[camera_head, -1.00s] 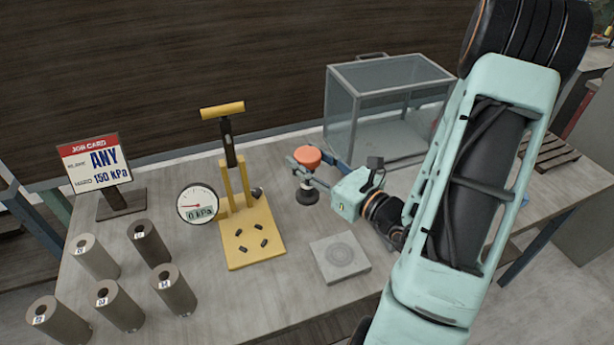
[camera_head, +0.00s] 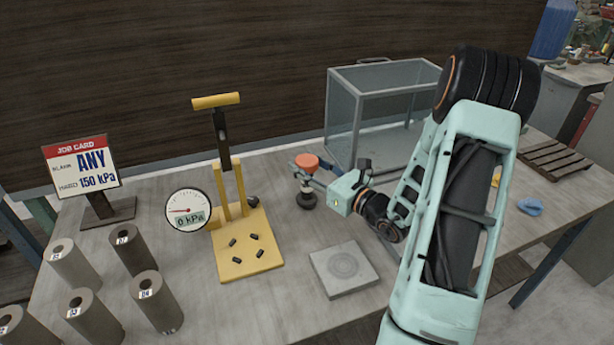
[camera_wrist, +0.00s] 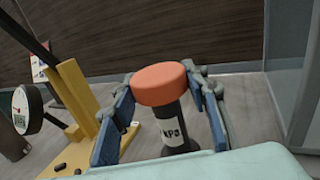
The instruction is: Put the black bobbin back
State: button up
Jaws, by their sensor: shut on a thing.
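The black bobbin (camera_head: 306,200) has a dark body, a wide foot and an orange cap (camera_head: 306,161). In the wrist view its body carries a white label (camera_wrist: 172,131), and the orange cap (camera_wrist: 159,83) hides its upper part. My gripper (camera_head: 312,180) is shut on the bobbin, with a blue-padded finger on each side below the cap. In the wrist view my gripper (camera_wrist: 165,115) holds it upright. Its foot is at or just above the bench; I cannot tell whether it touches.
A yellow pump stand (camera_head: 245,262) with a gauge (camera_head: 188,212) reading 0 kPa stands left. Several grey cylinders (camera_head: 155,302) and a job card (camera_head: 80,168) are further left. A glass case (camera_head: 342,118) stands close behind; a grey pad (camera_head: 343,268) lies in front.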

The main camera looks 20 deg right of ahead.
jog(key=shift+f+b, duration=0.3)
jog(key=shift+f, duration=0.55)
jog(key=shift+f, duration=0.2)
jog(key=o, duration=1.5)
jog(key=shift+c, duration=0.2)
jog(key=shift+r, duration=0.1)
jog(key=shift+r, duration=0.2)
jog(key=v, duration=1.2)
jog(key=shift+b, duration=0.3)
jog(key=shift+f, duration=0.15)
